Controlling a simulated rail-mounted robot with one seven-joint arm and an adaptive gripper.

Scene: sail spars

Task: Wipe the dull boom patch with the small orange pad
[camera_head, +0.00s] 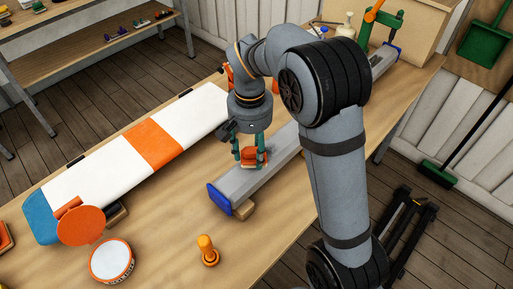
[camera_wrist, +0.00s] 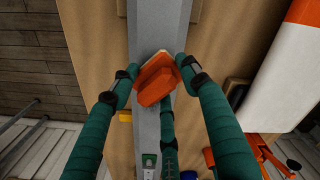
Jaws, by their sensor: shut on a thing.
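My gripper (camera_head: 250,150) has green fingers and is shut on the small orange pad (camera_head: 252,157). In the wrist view, the pad (camera_wrist: 156,82) sits between the fingertips of my gripper (camera_wrist: 156,76), with a pale edge showing behind it. The grey boom (camera_head: 240,187) lies across the bench with a blue end cap (camera_head: 219,199). The pad is over the boom's top face near the capped end; whether it touches is hard to tell. In the wrist view the boom (camera_wrist: 160,25) runs under the pad. I cannot make out the dull patch clearly.
A white, orange and blue sail panel (camera_head: 100,168) lies to the left. A round tin (camera_head: 111,261) with an orange lid (camera_head: 81,226) beside it and an orange peg-like object (camera_head: 207,250) stand in front. A green clamp-like fixture (camera_head: 385,25) stands at the boom's far end. Bare bench (camera_head: 165,220) lies between.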

